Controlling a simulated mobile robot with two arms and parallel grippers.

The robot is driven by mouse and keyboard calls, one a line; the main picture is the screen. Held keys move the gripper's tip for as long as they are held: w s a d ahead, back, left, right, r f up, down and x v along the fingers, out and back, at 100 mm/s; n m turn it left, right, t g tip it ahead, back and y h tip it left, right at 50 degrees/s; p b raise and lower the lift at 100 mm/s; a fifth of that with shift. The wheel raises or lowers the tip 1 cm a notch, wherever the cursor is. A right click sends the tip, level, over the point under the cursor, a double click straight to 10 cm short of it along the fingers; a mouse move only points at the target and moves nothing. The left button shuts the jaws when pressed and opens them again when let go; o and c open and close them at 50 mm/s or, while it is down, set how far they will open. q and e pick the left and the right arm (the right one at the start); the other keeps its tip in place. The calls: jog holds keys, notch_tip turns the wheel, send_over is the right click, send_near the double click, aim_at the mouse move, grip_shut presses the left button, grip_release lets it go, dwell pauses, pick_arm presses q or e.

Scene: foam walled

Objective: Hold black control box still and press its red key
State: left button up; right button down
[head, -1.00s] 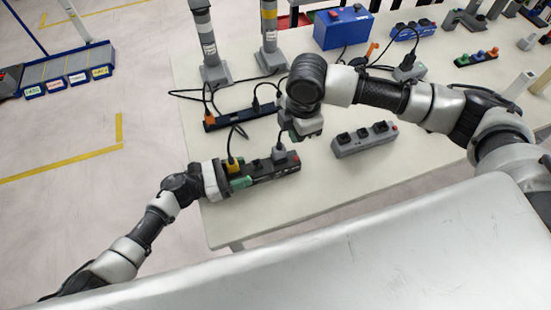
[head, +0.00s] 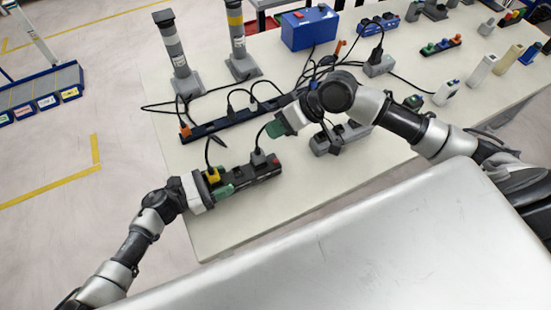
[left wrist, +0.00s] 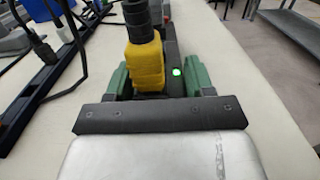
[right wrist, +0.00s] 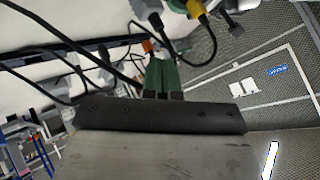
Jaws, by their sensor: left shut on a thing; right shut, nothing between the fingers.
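The black control box (head: 240,183) lies near the left front edge of the table, with a yellow plug (head: 212,175) and a grey plug (head: 258,157) in it. Its red key (head: 275,160) is at the right end. My left gripper (head: 222,191) is shut around the box's left end; the left wrist view shows its green fingers on both sides of the box (left wrist: 173,50), near a lit green lamp (left wrist: 177,72). My right gripper (head: 272,129) is shut and empty, apart from the box and behind the red key in the head view. The right wrist view shows its closed fingertips (right wrist: 162,68).
A long black strip (head: 215,126) with cables lies behind the box. A grey socket strip (head: 322,146) is partly hidden by my right arm. A blue box (head: 310,27) and two posts stand farther back. The table front right of the box is clear.

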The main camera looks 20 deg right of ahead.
aim_at(276, 159)
jog(key=shift+f, duration=4.45)
jog(key=shift+f, duration=0.15)
jog(key=shift+f, duration=0.25)
jog(key=shift+f, duration=0.5)
jog(key=shift+r, duration=0.9)
jog(key=shift+r, duration=0.1)
